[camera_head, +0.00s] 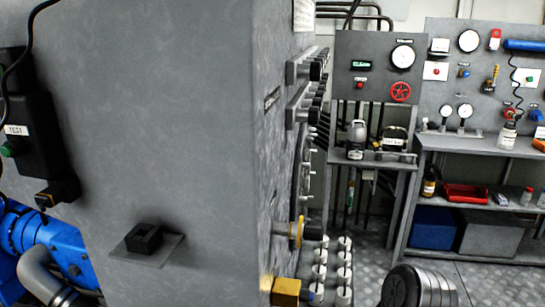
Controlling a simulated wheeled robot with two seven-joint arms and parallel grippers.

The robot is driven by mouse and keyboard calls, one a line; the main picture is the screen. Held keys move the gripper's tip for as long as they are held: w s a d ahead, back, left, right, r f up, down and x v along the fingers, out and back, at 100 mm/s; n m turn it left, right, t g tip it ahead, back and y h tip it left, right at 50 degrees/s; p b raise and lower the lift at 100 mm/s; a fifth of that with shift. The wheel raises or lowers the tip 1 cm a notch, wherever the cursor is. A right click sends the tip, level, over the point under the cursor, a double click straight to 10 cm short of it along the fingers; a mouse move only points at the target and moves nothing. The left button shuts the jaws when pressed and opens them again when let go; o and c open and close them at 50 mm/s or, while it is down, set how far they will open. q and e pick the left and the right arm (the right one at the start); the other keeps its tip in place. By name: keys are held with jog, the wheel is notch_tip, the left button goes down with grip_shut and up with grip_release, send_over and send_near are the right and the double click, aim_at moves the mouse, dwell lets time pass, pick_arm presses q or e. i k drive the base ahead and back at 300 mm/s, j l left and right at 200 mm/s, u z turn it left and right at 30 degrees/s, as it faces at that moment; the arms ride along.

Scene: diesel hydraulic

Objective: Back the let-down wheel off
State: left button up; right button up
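A red spoked handwheel (400,92) is mounted on the grey test panel (347,45), below a round white gauge (403,56). A yellow wheel (296,233), seen nearly edge-on, sits low on the right face of the large grey cabinet. No readable label shows which one is the let-down wheel. Neither of my grippers is in view, and nothing is seen touching either wheel.
The large grey cabinet (170,120) fills the left and centre. A shelf bench (475,146) stands at the right, with a red tray (465,193) and a blue bin (433,228). A dark ribbed round object (418,287) is at the bottom. Some plated floor (480,275) is clear.

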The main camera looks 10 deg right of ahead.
aim_at(400, 91)
jog(key=i+l, duration=0.1)
jog(key=l, duration=0.3)
jog(key=i+l, duration=0.1)
jog(key=l, duration=0.35)
jog(key=i+l+z, duration=0.1)
jog(key=l, duration=0.3)
jog(key=i+l, duration=0.1)
jog(key=l, duration=0.3)
jog(key=i+l, duration=0.15)
jog(key=l, duration=0.25)
jog(key=i+l, duration=0.1)
jog(key=l, duration=0.3)
jog(key=i+l+z, duration=0.1)
jog(key=l, duration=0.35)
jog(key=i+l, duration=1.3)
jog(key=i+z, duration=0.05)
jog(key=i, duration=0.05)
